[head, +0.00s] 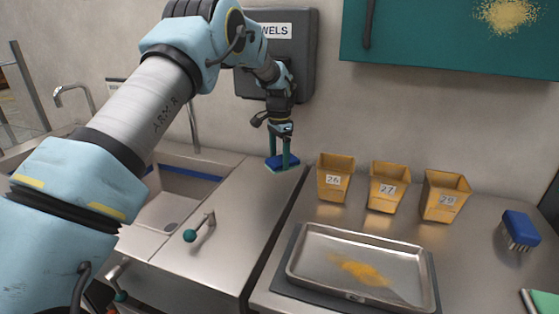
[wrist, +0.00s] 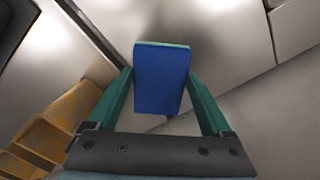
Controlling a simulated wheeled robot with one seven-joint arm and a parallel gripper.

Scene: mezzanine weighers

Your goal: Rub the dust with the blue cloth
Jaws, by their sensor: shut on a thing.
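My gripper (head: 284,152) points down at the back of the steel counter, its green fingers shut on the blue cloth (head: 281,163). In the wrist view the blue cloth (wrist: 161,80) shows as a folded blue pad with a pale green edge, between the two fingers (wrist: 160,88). I cannot tell whether the cloth touches the counter below. Yellow dust (head: 360,270) lies on a shallow steel tray (head: 310,237) at the front. More yellow dust (head: 508,14) is on the teal cabinet door (head: 440,45) at the upper right.
Yellow bins marked 26 (head: 333,181), 27 (head: 388,188) and 29 (head: 444,200) stand along the wall. A blue brush (head: 519,231) lies right. A grey towel dispenser (head: 299,58) hangs behind my gripper. A sink (head: 170,205) and green-knobbed lever (head: 191,236) are left.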

